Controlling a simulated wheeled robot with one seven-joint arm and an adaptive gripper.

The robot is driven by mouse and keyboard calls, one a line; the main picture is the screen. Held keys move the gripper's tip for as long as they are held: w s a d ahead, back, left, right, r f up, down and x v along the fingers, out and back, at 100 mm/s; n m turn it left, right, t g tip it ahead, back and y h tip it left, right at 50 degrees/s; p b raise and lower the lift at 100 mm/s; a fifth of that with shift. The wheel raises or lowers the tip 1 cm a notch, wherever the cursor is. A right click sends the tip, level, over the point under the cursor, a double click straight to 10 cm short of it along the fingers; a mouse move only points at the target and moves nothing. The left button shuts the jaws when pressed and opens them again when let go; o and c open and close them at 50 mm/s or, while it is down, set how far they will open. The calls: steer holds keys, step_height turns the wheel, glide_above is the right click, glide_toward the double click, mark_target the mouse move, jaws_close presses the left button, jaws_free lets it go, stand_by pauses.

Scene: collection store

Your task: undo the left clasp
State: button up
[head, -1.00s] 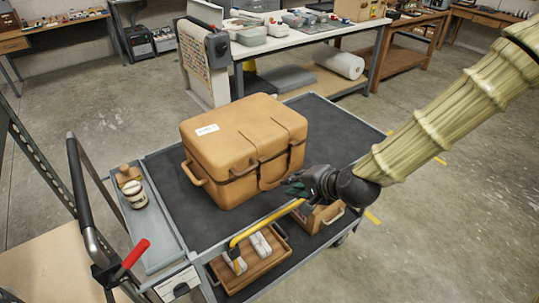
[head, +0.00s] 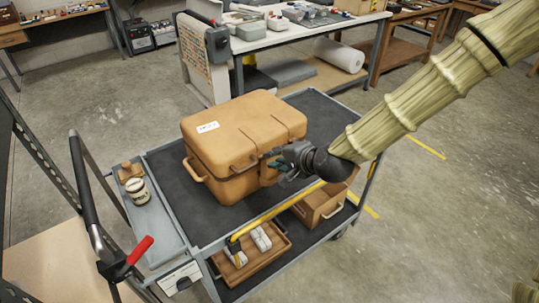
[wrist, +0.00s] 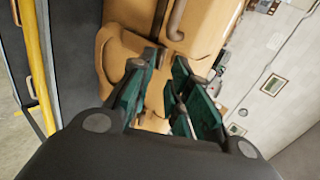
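The tan case (head: 235,135) stands closed on the top deck of the cart, with a white label on its lid. A darker brown clasp-like fitting (head: 241,166) shows at the lid seam on its front, left of my gripper. My gripper (head: 275,165) is at the case's front face and hides part of it. In the wrist view my gripper (wrist: 167,62) has its green fingers apart, with the tan case (wrist: 205,25) just beyond them. A brown bar-like fitting (wrist: 176,20) lies ahead of the fingertips. I cannot tell whether the fingers touch it.
The cart's dark deck (head: 180,185) is clear left of the case. A yellow bar (head: 280,208) runs along the cart's front edge. A side tray (head: 155,225) holds a jar (head: 137,191). Wooden boxes (head: 258,262) sit on the lower shelf.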

mark_target(263, 165)
steer(key=shift+p+x, duration=0.4)
steer(key=shift+x, duration=1.65)
jaws_close()
